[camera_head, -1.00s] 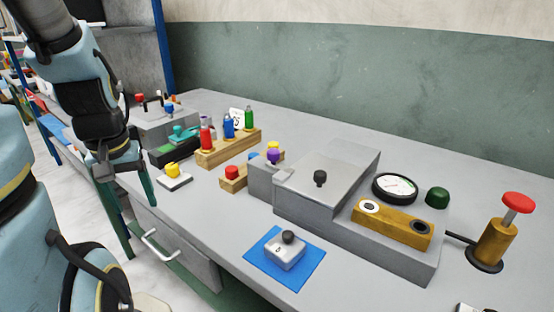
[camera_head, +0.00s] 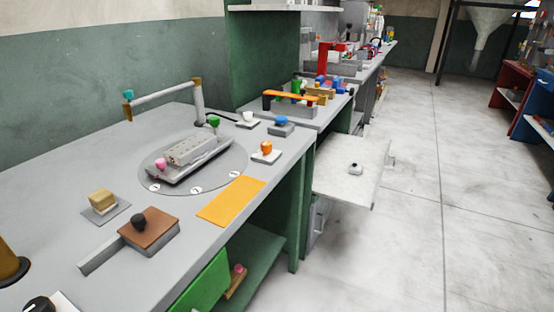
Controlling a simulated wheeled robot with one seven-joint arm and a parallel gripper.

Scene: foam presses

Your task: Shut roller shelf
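A pale grey shelf-like board (camera_head: 338,160) juts out from the second bench into the aisle, in the middle of the head view. A small grey piece with a dark top (camera_head: 355,168) lies on it, and a bar-shaped handle (camera_head: 390,158) shows at its outer edge. It looks like the pulled-out roller shelf, though I cannot see its rollers. My gripper is not in view.
The near bench (camera_head: 60,188) carries a round turntable (camera_head: 222,181), an orange mat (camera_head: 231,199) and a brown block with a black knob (camera_head: 148,230). A green panel (camera_head: 203,284) sticks out below its front edge. The floor (camera_head: 430,220) to the right is clear.

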